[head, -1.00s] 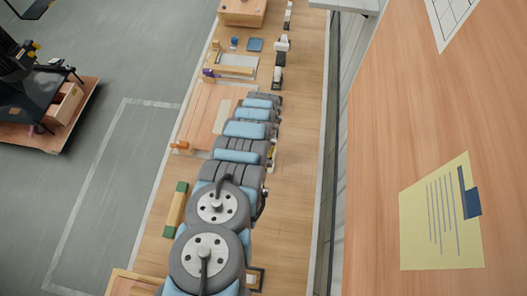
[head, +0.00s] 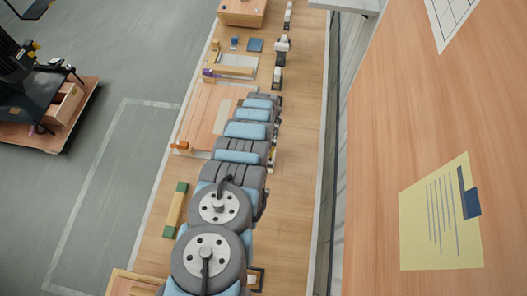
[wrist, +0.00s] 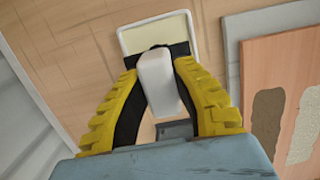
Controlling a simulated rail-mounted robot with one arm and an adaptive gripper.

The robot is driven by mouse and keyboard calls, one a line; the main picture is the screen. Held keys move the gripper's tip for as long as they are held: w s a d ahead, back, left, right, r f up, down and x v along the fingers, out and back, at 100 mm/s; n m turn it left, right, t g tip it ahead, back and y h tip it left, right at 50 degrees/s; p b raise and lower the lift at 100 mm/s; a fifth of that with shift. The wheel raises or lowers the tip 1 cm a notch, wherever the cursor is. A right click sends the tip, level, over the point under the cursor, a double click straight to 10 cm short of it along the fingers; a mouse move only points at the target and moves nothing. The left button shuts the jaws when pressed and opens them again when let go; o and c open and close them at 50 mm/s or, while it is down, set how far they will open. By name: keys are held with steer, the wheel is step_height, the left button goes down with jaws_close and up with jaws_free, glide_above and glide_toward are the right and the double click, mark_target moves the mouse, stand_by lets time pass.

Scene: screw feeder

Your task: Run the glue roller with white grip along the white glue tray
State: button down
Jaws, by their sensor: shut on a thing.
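In the wrist view my gripper (wrist: 160,88), with yellow ridged fingers and black pads, is shut on the white grip (wrist: 158,75) of the glue roller. A black part shows at the grip's far end; the roller's head is not clearly visible. The white glue tray (wrist: 122,42), with a white rim and pale cream inside, lies just beyond the grip. The grip's far end overlaps the tray's near edge in the picture; I cannot tell whether they touch. In the head view my arm hides the gripper, roller and tray.
A wooden board (wrist: 285,52) with brown and cream patches lies right of the tray in the wrist view. A dark grey block (wrist: 175,130) shows below the grip. In the head view a green-ended bar (head: 175,210) lies left of my arm, and several small items stand farther along the bench.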

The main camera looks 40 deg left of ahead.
steer(key=shift+r+p, duration=3)
steer(key=shift+r, duration=0.55)
